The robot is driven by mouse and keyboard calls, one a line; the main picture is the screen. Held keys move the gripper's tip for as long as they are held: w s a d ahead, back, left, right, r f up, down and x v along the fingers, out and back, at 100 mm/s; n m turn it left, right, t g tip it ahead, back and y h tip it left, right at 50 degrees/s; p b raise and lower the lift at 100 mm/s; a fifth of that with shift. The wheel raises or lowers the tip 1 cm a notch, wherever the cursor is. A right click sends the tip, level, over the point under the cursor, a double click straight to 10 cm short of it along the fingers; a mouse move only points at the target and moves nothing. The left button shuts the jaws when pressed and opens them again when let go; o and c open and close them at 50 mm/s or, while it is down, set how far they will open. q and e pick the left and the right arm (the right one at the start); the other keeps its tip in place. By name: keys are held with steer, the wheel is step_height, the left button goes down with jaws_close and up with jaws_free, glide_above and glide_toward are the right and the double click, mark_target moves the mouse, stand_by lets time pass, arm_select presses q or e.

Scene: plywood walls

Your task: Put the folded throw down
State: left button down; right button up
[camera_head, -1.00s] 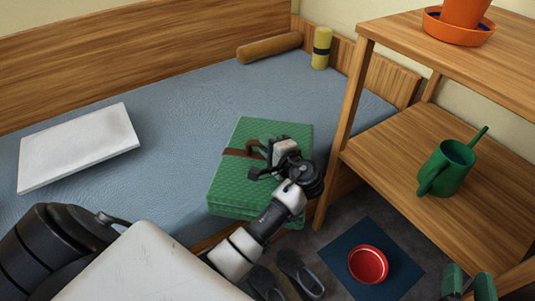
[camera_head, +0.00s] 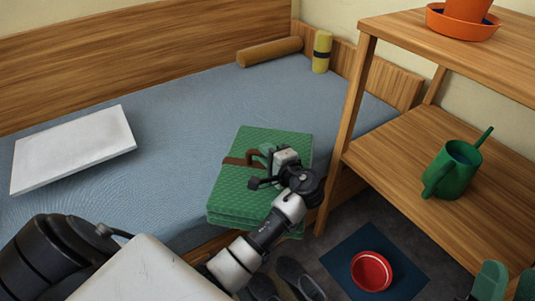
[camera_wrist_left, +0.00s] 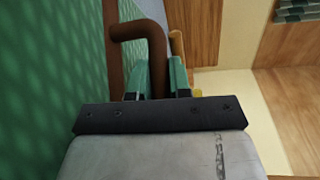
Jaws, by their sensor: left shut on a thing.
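The folded throw (camera_head: 235,195) is a green, quilted-looking stack with a brown strap (camera_head: 236,161) around it. It lies flat at the front edge of the blue-grey bed (camera_head: 190,115), its near corner by the edge; I cannot tell if it touches the mattress. My left gripper (camera_head: 266,157) is shut on the strap's raised handle at the throw's top. The wrist view shows the green fingers at the brown handle (camera_wrist_left: 140,32), with the throw (camera_wrist_left: 45,80) filling the left side. My right gripper (camera_head: 507,285) shows only as two green fingertips apart at the bottom right.
A white flat pillow (camera_head: 72,150) lies on the bed's left. A brown bolster (camera_head: 270,51) and yellow cylinder (camera_head: 321,50) are at the back. A wooden shelf (camera_head: 400,150) with a green watering can (camera_head: 452,170) stands right. A red bowl (camera_head: 371,271) and dark shoes (camera_head: 295,277) are on the floor.

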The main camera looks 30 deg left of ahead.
arm_select(q)
steer(key=c, duration=1.5)
jaws_free()
steer(key=shift+f, duration=0.15)
steer(key=o, duration=0.4)
steer(key=shift+o, duration=0.2)
